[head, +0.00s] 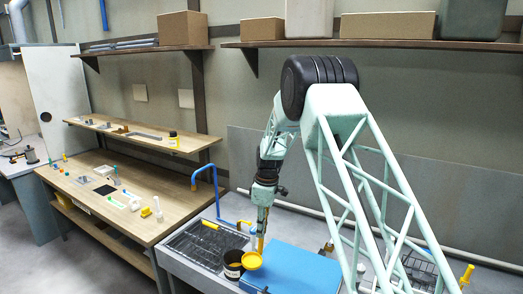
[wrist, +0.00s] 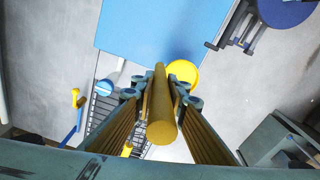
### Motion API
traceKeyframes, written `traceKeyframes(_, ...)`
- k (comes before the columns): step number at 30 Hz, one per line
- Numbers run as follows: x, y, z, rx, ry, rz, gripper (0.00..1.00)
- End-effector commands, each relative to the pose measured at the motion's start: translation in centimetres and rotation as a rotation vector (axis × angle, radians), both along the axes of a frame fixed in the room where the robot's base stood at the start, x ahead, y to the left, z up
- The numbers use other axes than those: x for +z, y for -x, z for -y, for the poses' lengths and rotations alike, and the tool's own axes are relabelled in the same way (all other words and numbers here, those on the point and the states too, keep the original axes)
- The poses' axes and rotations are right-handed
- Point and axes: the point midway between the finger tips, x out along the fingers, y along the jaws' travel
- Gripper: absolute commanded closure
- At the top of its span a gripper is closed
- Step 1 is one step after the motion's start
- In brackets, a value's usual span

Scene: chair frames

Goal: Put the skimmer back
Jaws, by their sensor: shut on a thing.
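The skimmer has a yellow handle (head: 261,228) and a round yellow head (head: 252,260). My gripper (head: 263,208) is shut on the handle and holds it roughly upright, head down. In the wrist view the handle (wrist: 161,118) runs between the two fingers, and the yellow head (wrist: 184,72) shows beyond them. In the head view the skimmer's head overlaps the rim of a dark pot (head: 232,268) and the edge of a blue panel (head: 296,268). I cannot tell whether it touches either.
A dark grated tray (head: 205,243) with a yellow-handled tool lies left of the pot. A blue bent pipe (head: 214,178) rises behind it. A wooden workbench (head: 95,190) with small parts stands at the left. Shelves (head: 385,44) with boxes run along the wall.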

Motion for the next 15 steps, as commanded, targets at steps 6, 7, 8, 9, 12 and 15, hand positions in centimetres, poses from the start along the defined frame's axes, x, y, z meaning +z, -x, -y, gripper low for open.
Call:
traceKeyframes(6,0.0,0.0,0.2,-0.01,0.0,0.0,1.0)
traceKeyframes(7,0.0,0.0,0.3,-0.014,0.001,0.0,1.0)
traceKeyframes(8,-0.1,0.1,0.4,-0.02,0.001,-0.001,1.0)
traceKeyframes(9,-0.1,0.1,0.6,-0.029,0.001,-0.001,1.0)
traceKeyframes(12,-0.2,0.2,1.4,-0.065,0.002,-0.002,1.0)
traceKeyframes(15,-0.2,0.3,2.4,-0.117,0.004,-0.003,1.0)
